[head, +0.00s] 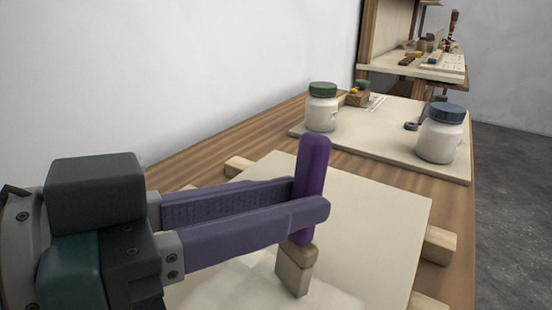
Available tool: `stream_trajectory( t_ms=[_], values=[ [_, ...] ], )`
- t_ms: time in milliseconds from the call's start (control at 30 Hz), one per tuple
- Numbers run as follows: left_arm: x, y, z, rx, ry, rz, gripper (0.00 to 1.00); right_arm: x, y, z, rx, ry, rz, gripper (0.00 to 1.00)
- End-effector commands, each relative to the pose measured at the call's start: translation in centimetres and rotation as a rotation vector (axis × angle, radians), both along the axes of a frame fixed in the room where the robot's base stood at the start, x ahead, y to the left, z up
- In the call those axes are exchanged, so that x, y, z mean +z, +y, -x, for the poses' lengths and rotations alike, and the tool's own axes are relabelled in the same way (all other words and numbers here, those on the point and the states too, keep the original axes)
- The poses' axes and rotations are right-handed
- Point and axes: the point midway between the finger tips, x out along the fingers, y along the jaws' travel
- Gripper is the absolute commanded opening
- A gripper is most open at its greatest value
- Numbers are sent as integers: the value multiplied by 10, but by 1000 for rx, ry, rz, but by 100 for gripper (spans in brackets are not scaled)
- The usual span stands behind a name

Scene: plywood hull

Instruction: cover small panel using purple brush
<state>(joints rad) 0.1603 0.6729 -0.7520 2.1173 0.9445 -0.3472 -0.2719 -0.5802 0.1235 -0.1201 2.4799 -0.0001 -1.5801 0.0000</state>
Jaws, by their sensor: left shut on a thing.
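My left gripper (308,198) comes in from the left and is shut on the purple brush (314,160) by its handle. The brush is nearly upright, with its pale brown bristle end (295,269) pointing down at the small panel (375,215). The bristle tip is at or just above the panel; I cannot tell if it touches. The panel is a pale cream board lying on wooden blocks. A whiter patch shows on its near part around the brush tip. The gripper hides part of the panel's left side. My right gripper is out of view.
Wooden blocks (440,246) stick out under the panel's edges on the wooden bench (215,150). Behind, a pale board (383,139) bears a green-lidded jar (322,109) and a blue-lidded jar (440,138). A shelf (400,74) with tools stands at the back right.

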Motion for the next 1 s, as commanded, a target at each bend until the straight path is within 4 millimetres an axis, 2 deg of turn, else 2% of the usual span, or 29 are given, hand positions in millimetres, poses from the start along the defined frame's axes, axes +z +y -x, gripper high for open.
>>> stream_trajectory(
  t_ms=[1000],
  values=[
    [-2,23,30,-1,7,-5,0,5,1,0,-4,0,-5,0]
  ],
)
